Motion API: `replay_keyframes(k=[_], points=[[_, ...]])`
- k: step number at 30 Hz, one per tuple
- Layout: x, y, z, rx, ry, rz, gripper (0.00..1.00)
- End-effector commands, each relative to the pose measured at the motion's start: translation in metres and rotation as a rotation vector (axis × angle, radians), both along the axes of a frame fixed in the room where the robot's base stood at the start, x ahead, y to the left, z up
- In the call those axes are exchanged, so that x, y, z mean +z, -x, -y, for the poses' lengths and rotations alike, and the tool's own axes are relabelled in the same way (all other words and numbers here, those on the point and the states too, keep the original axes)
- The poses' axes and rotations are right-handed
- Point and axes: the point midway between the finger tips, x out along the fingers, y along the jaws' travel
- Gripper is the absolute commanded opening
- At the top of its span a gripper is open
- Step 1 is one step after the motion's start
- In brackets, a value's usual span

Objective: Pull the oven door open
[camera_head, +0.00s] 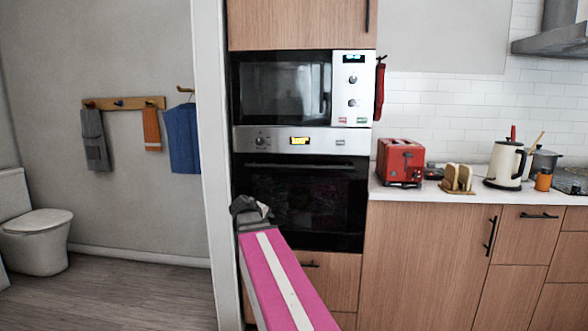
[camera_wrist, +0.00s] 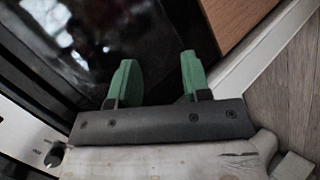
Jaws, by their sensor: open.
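The built-in oven has a black glass door (camera_head: 305,205), which is shut. Its dark bar handle (camera_head: 300,165) runs level across the top of the door, below the silver control panel (camera_head: 300,140). My gripper (camera_head: 245,204) is in front of the door's lower left side, below and left of the handle's middle. In the wrist view its green fingers (camera_wrist: 158,78) are apart with nothing between them. The dark oven glass (camera_wrist: 85,35) fills the upper left of that view. I cannot tell whether the fingers touch the door.
A white wall edge (camera_head: 210,160) stands close left of the oven; it also shows in the wrist view (camera_wrist: 265,60). A microwave (camera_head: 285,88) is above. A wooden drawer (camera_head: 325,275) is below. A counter (camera_head: 400,192) with a red toaster (camera_head: 400,162) is to the right.

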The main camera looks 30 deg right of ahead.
Motion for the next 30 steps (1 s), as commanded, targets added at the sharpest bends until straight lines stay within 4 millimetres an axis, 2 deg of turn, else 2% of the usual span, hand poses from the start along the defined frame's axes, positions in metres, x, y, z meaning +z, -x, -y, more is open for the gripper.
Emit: replay_keyframes(k=[1, 6, 9, 13, 18, 23, 30], points=[[0.026, -0.008, 0.013, 0.009, 0.062, 0.017, 0.44], [0.108, -0.019, 0.046, 0.041, 0.286, 0.045, 0.44], [0.147, -0.021, 0.06, 0.049, 0.393, 0.051, 0.44], [0.181, -0.021, 0.071, 0.053, 0.487, 0.051, 0.44], [0.196, -0.021, 0.078, 0.054, 0.53, 0.048, 0.44], [0.193, -0.031, 0.091, 0.054, 0.53, 0.046, 0.44], [0.185, -0.055, 0.126, 0.053, 0.527, 0.047, 0.44]])
